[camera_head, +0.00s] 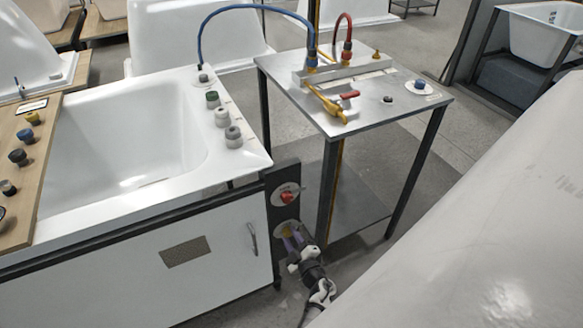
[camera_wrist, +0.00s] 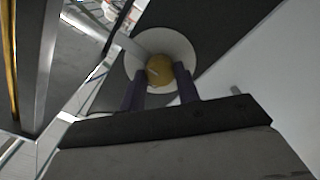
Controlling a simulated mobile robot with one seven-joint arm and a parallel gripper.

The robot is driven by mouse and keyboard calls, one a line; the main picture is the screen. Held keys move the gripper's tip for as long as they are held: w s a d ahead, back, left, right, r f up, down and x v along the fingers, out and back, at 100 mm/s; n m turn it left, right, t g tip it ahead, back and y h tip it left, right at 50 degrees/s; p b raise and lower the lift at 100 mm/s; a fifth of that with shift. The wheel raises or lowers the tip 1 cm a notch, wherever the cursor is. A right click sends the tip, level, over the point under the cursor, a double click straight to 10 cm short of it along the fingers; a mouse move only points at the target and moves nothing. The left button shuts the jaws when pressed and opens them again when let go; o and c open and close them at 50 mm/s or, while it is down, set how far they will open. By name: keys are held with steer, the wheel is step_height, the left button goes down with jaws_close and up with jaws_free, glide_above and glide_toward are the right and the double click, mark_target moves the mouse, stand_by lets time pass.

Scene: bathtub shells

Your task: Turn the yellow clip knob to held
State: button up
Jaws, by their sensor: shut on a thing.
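The yellow clip knob (camera_wrist: 159,70) shows in the wrist view as a round yellow knob on a white round plate (camera_wrist: 180,47), mounted on a dark panel. My gripper (camera_wrist: 161,77) has its two dark fingers on either side of the knob, shut on it. A pale line shows on the knob's face. In the head view the knob (camera_head: 286,229) is mostly hidden behind my gripper (camera_head: 293,240), low on the dark upright panel at the tub's corner. I cannot read any marks on the plate.
A red knob (camera_head: 287,197) on a white plate sits just above on the same panel. The white cabinet door (camera_head: 215,262) with a handle is to the left. A metal table (camera_head: 340,100) with hoses and a yellow valve stands behind, its leg near my gripper. A white shell (camera_head: 480,220) fills the right.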

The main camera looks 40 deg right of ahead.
steer(key=shift+w+r, duration=0.1)
steer(key=o, duration=1)
steer(key=p+v, duration=0.2)
steer(key=v, duration=1.2)
steer(key=shift+w, duration=0.1)
